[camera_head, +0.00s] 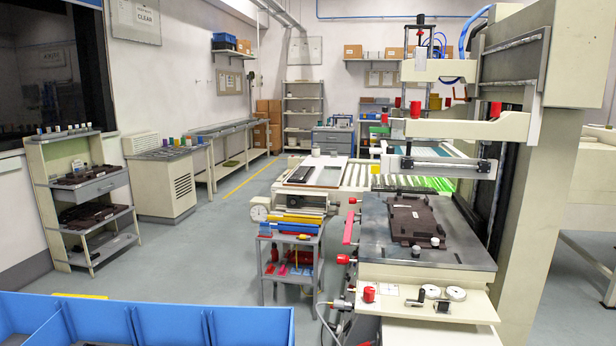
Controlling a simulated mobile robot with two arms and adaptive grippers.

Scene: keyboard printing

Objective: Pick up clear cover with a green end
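Neither of my grippers shows in the head view. I cannot make out a clear cover with a green end for certain. Small pieces with coloured tops, some greenish, stand in a row on the top of the left shelf rack (92,184). More small coloured pieces stand on the beige cabinet (168,187) beside it; they are too small to tell apart. A bright green patch (436,184) shows behind the printing machine's bed.
The printing machine (425,230) stands at the right with a dark brown fixture (413,220) on its bed. A small tool cart (290,268) stands left of it. Blue bins (170,322) fill the lower left. The grey floor (190,250) between is clear.

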